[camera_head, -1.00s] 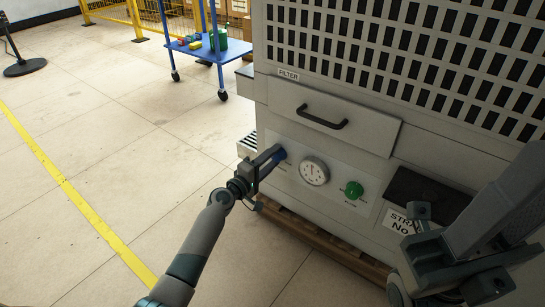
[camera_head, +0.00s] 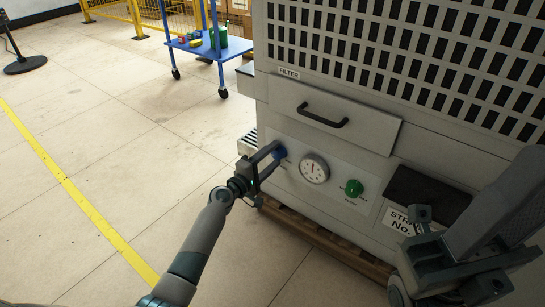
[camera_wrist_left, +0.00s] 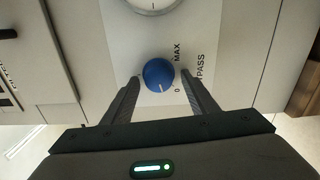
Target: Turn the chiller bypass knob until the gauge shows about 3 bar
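The blue bypass knob (camera_head: 280,152) is on the machine's front panel, left of the round white gauge (camera_head: 314,169). The gauge's needle points roughly straight up; its numbers are too small to read. My left gripper (camera_head: 268,155) is at the knob. In the left wrist view, its open fingers (camera_wrist_left: 161,82) stand on either side of the blue knob (camera_wrist_left: 159,74), with a small gap on each side. The knob's white mark points down, near the "0" of its scale. Only the gauge's edge (camera_wrist_left: 153,8) shows there. My right gripper (camera_head: 445,255) is at lower right, away from the knob; its finger opening is unclear.
A green knob (camera_head: 354,188) is right of the gauge. A filter drawer (camera_head: 335,118) with a black handle is above the panel. A wooden pallet (camera_head: 325,243) is under the machine.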

